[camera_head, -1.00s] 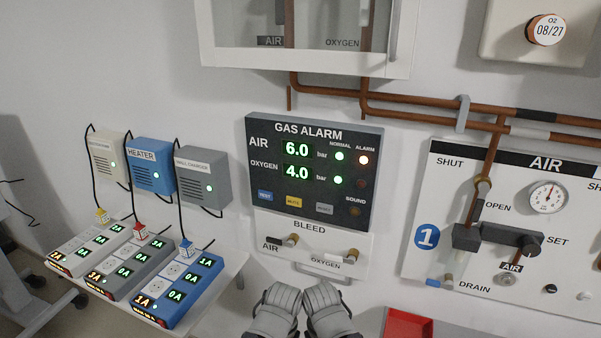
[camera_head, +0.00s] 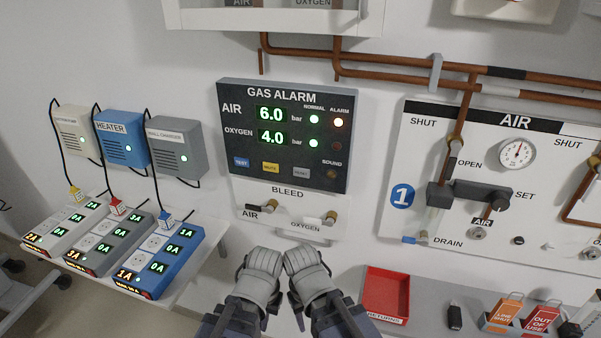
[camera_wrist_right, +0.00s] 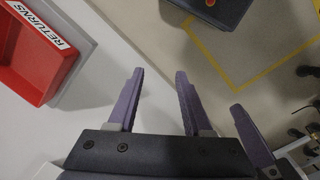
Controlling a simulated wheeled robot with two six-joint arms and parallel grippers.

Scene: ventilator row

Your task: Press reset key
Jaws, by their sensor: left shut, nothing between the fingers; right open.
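The grey reset key (camera_head: 302,173) is at the right end of the key row on the dark gas alarm panel (camera_head: 284,184), beside the yellow mute key (camera_head: 270,167) and blue test key (camera_head: 242,162). My left gripper (camera_head: 264,262) is shut and empty, below the panel and apart from the keys. My right gripper (camera_head: 303,262) is close beside it. In the right wrist view its fingers (camera_wrist_right: 158,95) are spread with nothing between them.
The bleed plate (camera_head: 288,190) with two valves lies between the keys and my grippers. A red returns tray (camera_head: 386,292) is on the right; it also shows in the right wrist view (camera_wrist_right: 35,65). Power strips (camera_head: 165,258) stand on the left shelf. Copper pipes run above.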

